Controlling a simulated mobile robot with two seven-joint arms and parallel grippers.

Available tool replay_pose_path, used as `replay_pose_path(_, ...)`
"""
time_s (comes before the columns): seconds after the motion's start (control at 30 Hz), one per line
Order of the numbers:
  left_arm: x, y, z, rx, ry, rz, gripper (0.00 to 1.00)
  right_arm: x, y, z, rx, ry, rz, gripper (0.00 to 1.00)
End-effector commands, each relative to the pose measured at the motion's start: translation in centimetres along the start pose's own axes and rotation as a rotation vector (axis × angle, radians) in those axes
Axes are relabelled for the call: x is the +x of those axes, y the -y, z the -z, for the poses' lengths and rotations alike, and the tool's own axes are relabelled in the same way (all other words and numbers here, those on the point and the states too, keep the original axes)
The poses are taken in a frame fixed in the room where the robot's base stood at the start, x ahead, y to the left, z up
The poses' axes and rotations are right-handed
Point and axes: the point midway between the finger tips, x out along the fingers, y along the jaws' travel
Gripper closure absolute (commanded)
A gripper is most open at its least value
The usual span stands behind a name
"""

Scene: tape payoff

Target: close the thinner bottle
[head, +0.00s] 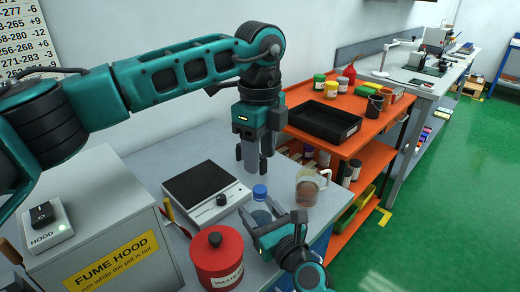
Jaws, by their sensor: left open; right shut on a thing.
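The thinner bottle (261,216) appears to be the clear bottle with bluish contents on the grey bench. A blue cap (260,192) sits at its top; I cannot tell whether it is seated tight. My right gripper (264,222) comes from the lower right and is shut on the bottle's body, hiding part of it. My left gripper (254,164) points down, open and empty, above and behind the blue cap and apart from it.
A flat hot plate or scale (203,185) lies left of the bottle. A red waste can (216,262) stands in front, a glass jug (308,187) to the right. The fume hood (110,235) is at left. An orange shelf cart (350,146) with a black tray (323,122) stands behind.

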Motion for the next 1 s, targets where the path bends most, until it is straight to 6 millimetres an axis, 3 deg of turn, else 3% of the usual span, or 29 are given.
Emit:
replay_pose_path(0.2,-0.1,0.0,0.1,-0.147,0.001,-0.008,0.49,0.0,0.0,0.1,0.0,-0.001,0.0,1.0)
replay_pose_path(0.63,0.1,0.0,0.0,-0.163,0.002,-0.009,0.49,0.0,0.0,0.1,0.0,-0.001,0.0,1.0)
replay_pose_path(1.0,5.1,-0.1,0.0,-0.163,0.0,-0.013,0.49,0.0,0.0,0.1,0.0,-0.001,0.0,1.0)
